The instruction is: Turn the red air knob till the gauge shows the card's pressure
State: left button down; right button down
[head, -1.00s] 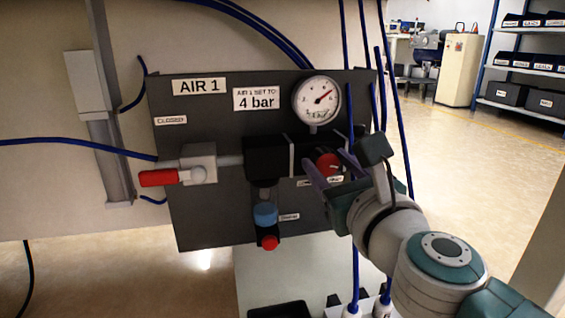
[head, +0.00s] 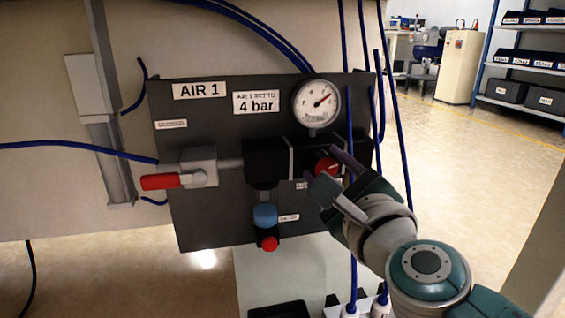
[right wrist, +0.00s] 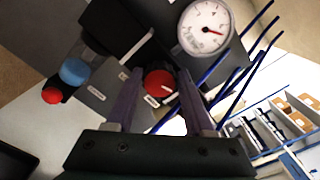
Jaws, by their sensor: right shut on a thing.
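The red air knob (head: 326,167) sits on the right end of the black regulator block, below the gauge. My right gripper (head: 331,162) is shut on the knob; in the right wrist view the knob (right wrist: 159,84) shows between the two fingers. The round white gauge (head: 317,103) has a red needle pointing up and to the right; its numbers are too small to read surely. The card (head: 256,101) reads "AIR 1 SET TO 4 bar". My left gripper is not in view.
A red-handled valve (head: 160,181) labelled "CLOSED" is at the left of the dark panel (head: 215,225). A blue and red fitting (head: 265,216) hangs below the block. Blue hoses (head: 402,140) run down close to my right arm. Shelves (head: 525,60) stand far right.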

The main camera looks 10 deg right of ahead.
jog(key=n+p, duration=0.1)
jog(key=n, duration=0.4)
jog(key=shift+n, duration=0.3)
jog(key=n+p, duration=0.1)
jog(key=n, duration=0.3)
jog(key=shift+f, duration=0.1)
jog(key=shift+n+p, duration=0.3)
jog(key=shift+n, duration=0.5)
jog(key=shift+f, duration=0.1)
jog(key=shift+c, duration=1.3)
grip_release()
